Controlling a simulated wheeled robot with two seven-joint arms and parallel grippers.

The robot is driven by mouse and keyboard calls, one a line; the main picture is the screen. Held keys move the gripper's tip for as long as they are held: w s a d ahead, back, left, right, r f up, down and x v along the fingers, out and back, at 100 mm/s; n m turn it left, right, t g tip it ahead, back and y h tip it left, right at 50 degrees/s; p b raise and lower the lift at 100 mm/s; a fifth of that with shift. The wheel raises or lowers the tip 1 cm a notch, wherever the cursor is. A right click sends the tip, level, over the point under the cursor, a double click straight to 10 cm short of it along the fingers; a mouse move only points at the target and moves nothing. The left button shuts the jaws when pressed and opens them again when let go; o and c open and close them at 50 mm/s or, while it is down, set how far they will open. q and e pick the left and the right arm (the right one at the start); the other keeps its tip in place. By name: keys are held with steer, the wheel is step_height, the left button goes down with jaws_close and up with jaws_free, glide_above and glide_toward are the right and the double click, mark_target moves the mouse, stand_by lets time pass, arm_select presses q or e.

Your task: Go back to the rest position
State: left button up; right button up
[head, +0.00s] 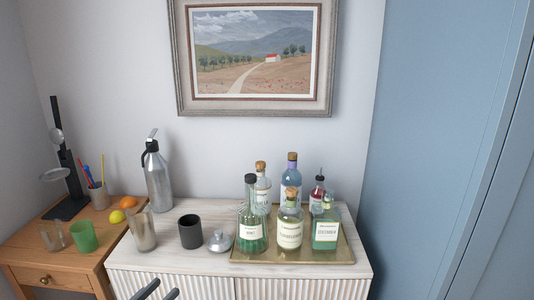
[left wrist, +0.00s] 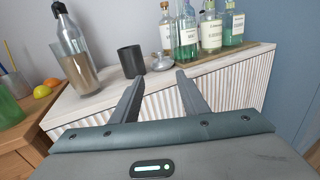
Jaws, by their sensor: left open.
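My left gripper (head: 157,292) shows at the bottom edge of the head view, in front of the pale cabinet. In the left wrist view, its two fingers (left wrist: 157,98) stand apart with nothing between them. They point toward the cabinet's front edge, with a dark cup (head: 190,231) and a small silver lidded pot (head: 219,241) beyond the tips. The dark cup also shows in the left wrist view (left wrist: 131,61). My right gripper is in neither view.
A brass tray (head: 290,256) with several bottles stands on the pale cabinet (head: 180,262). A silver siphon (head: 157,175) and a tall glass (head: 142,230) stand left of it. A wooden side table (head: 30,262) holds a green cup (head: 83,237) and fruit. A blue panel (head: 440,130) rises at right.

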arm_select(q)
steer(key=s+a+f+m+g+y, duration=0.1)
steer(key=s+f+m+g+y, duration=0.3)
steer(key=f, duration=1.1)
steer(key=s+a+f+m+g+y, duration=0.15)
steer(key=f+m, duration=0.35)
steer(key=f, duration=1.1)
steer(key=s+d+f+m+g, duration=0.1)
steer(key=s+f+m, duration=0.3)
steer(key=s+f, duration=0.3)
steer(key=s+f+m+g, duration=0.2)
steer(key=s+f+m, duration=0.25)
steer(key=f, duration=0.55)
steer(key=s+d+f+m+g, duration=0.1)
steer(key=s+f+m, duration=0.4)
steer(key=s, duration=0.5)
steer(key=s+d+f+m+g+y, duration=0.1)
steer(key=s+f+m, duration=0.4)
steer(key=s, duration=0.5)
steer(key=s+d+f+m+g, duration=0.3)
steer(key=s+f+m, duration=0.3)
steer(key=s, duration=0.4)
steer(key=shift+f, duration=0.15)
